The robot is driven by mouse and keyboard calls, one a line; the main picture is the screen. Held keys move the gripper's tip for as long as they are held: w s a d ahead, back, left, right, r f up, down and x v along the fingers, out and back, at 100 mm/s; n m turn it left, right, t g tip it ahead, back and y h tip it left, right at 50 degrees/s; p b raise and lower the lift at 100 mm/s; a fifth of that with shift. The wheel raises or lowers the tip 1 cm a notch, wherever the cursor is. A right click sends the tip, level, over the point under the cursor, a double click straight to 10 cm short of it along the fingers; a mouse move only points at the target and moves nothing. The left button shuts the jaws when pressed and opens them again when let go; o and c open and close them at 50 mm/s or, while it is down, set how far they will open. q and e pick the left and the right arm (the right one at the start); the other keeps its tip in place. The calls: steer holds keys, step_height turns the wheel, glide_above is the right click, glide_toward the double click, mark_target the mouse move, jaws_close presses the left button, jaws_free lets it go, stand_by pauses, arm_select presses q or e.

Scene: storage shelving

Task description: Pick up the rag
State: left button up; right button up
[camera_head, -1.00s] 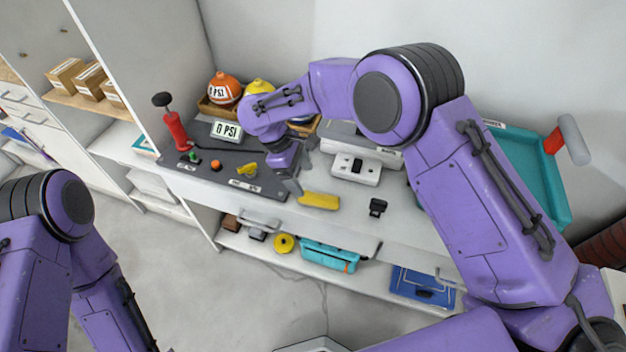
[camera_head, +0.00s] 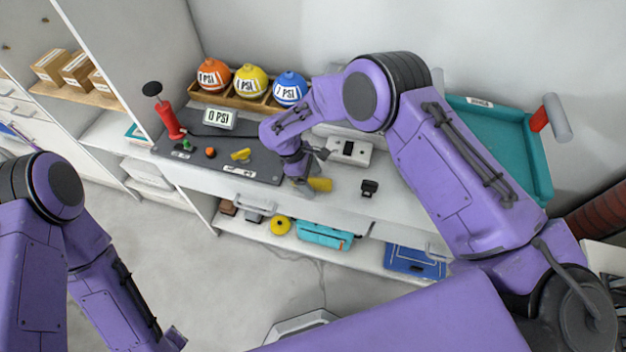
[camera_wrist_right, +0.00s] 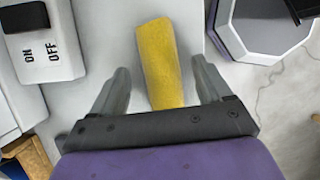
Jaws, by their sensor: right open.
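The rag is a yellow folded strip (camera_wrist_right: 162,65) lying on the white counter, in the right wrist view between the two fingers of my right gripper (camera_wrist_right: 160,85). The fingers are spread, one on each side of the rag, with gaps to both. In the head view the rag (camera_head: 320,184) is partly hidden behind my right gripper (camera_head: 304,187), which points down over its left part. My left arm is at the lower left of the head view, and its gripper is not clearly visible.
A white ON/OFF switch box (camera_wrist_right: 42,45) is beside the rag; it also shows in the head view (camera_head: 350,151). A dark mat (camera_head: 225,160) with a 0 PSI gauge (camera_head: 220,118) lies left. Three PSI balls stand behind. A small black item (camera_head: 369,188) sits right.

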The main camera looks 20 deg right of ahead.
arm_select(q)
steer(key=shift+f, duration=0.15)
arm_select(e)
steer(key=shift+f, duration=0.2)
steer(key=shift+c, duration=0.3)
steer(key=c, duration=1.1)
steer(key=shift+r, duration=0.1)
